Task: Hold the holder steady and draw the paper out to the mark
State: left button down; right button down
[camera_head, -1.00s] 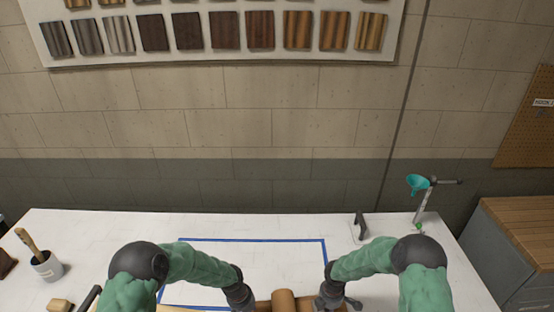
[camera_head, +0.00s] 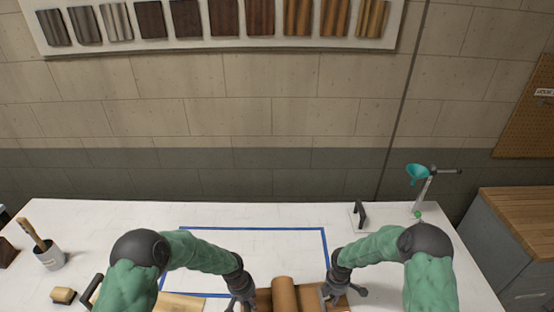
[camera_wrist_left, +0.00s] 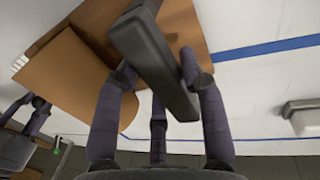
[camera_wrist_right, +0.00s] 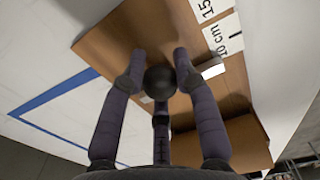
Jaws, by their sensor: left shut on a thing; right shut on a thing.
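The brown paper roll (camera_head: 284,292) sits at the bottom middle of the head view, on a brown holder that is partly cut off. My left gripper (camera_head: 243,298) is left of the roll. In the left wrist view it is shut on a dark grey bar (camera_wrist_left: 150,55) over brown sheet material (camera_wrist_left: 75,85). My right gripper (camera_head: 332,291) is right of the roll. In the right wrist view it is shut on a black round knob (camera_wrist_right: 160,82) over a brown surface. A white scale (camera_wrist_right: 222,35) reading 10 cm and 15 runs beside it, with a small white tab near the 10 cm mark.
Blue tape (camera_head: 250,229) outlines a rectangle on the white table behind the roll. A pot with a brush (camera_head: 48,258) and a tan block (camera_head: 63,295) are at left. A dark stand (camera_head: 361,214) and a teal funnel on a stand (camera_head: 418,173) are at back right.

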pick_arm(q)
jog(key=shift+w, duration=0.15)
pick_arm(e)
jog(key=shift+d, duration=0.2)
jog(key=shift+d, duration=1.05)
jog(key=shift+w+d, duration=0.15)
jog(key=shift+d, duration=0.7)
jog(key=shift+w+d, duration=0.1)
jog(key=shift+d, duration=1)
